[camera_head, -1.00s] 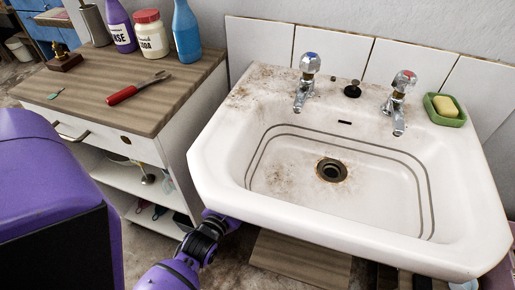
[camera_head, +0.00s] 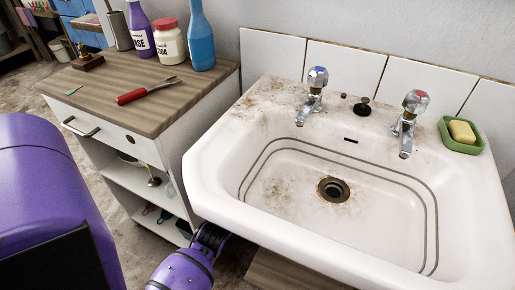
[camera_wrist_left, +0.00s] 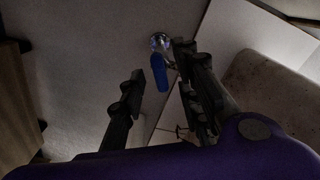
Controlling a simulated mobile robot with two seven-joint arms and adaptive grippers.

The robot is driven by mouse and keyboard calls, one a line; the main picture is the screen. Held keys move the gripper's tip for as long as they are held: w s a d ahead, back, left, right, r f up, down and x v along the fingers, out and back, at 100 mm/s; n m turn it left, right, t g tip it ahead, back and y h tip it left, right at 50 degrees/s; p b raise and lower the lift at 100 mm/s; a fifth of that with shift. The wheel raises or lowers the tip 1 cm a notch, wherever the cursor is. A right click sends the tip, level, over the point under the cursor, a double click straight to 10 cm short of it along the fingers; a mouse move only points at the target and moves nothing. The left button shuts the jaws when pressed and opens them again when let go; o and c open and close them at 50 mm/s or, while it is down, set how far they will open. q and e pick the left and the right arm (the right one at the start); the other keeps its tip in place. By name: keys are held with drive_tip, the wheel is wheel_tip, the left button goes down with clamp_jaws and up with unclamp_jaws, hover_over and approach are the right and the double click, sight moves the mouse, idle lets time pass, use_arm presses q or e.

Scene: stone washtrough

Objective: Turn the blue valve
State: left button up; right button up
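The blue valve (camera_wrist_left: 161,73) shows in the left wrist view as a blue lever handle below a shiny metal fitting, close to a pale wall. My left gripper (camera_wrist_left: 165,88) is open, with one dark finger on each side of the handle's line in the picture. The handle appears between or just beyond the fingertips; I cannot tell the depth or any contact. In the head view my left arm reaches under the front left edge of the white sink (camera_head: 340,258), which hides the gripper and the valve. My right gripper is in neither view.
A cabinet (camera_head: 165,105) stands left of the sink, with a red-handled tool (camera_head: 146,91) and several bottles on top. Two taps (camera_head: 312,95) and a green soap dish (camera_head: 461,146) sit on the sink's back ledge. The space under the sink is dim and tight.

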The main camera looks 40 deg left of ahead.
use_arm(q)
drive_tip(key=shift+w+a, duration=0.15)
drive_tip(key=shift+w, duration=0.5)
clamp_jaws()
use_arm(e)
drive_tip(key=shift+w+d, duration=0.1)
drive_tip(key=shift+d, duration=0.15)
